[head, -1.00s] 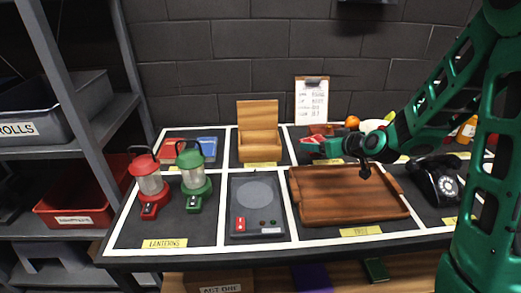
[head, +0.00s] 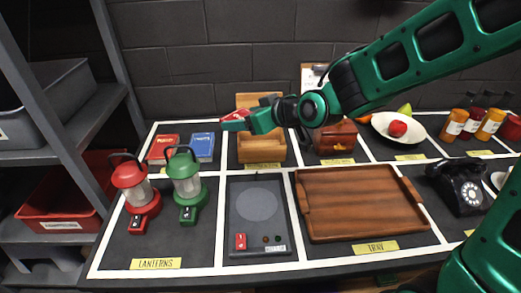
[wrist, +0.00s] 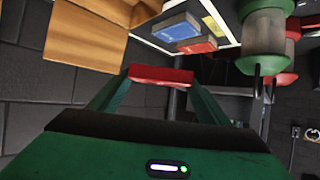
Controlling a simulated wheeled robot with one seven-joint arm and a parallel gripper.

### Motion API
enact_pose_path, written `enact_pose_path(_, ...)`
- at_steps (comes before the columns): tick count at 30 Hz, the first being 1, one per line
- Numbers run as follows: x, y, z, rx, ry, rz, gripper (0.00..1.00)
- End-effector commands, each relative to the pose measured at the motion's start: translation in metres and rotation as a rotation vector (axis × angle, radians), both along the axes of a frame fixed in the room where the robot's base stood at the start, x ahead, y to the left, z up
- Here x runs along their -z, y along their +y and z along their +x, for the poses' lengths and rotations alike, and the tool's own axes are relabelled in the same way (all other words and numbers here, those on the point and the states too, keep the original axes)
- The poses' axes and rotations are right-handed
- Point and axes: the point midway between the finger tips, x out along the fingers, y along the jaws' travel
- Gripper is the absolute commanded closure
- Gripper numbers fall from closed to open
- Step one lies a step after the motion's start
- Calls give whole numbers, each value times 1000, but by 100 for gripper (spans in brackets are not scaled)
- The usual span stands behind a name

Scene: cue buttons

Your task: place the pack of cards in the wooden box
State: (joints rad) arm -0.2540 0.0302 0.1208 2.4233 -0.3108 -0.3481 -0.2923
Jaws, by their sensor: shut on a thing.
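My gripper (head: 238,121) is shut on a red, flat pack (head: 232,116), which also shows between the fingertips in the wrist view (wrist: 161,75). In the head view the pack appears above the left part of the open wooden box (head: 262,150). The box's lid stands raised behind, partly hidden by my arm. The box also shows at upper left in the wrist view (wrist: 85,35). Whether the pack is directly over the opening, I cannot tell. A red pack (head: 163,147) and a blue pack (head: 203,147) lie on the table left of the box.
A red lantern (head: 138,185) and a green lantern (head: 187,182) stand in front of the packs. A dark device with a round plate (head: 258,205) and a wooden tray (head: 360,205) lie in front. A closed brown chest (head: 335,137) stands right of the box.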

Motion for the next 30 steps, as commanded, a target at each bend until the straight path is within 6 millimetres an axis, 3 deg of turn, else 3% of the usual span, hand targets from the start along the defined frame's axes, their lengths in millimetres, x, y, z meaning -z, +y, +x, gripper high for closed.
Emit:
enact_pose_path(8,0,15,14,-29,0,6,57)
enact_pose_path(11,3,12,19,-31,1,7,57)
enact_pose_path(24,53,-48,73,-30,4,9,57)
enact_pose_path(30,67,-66,90,-32,1,7,57)
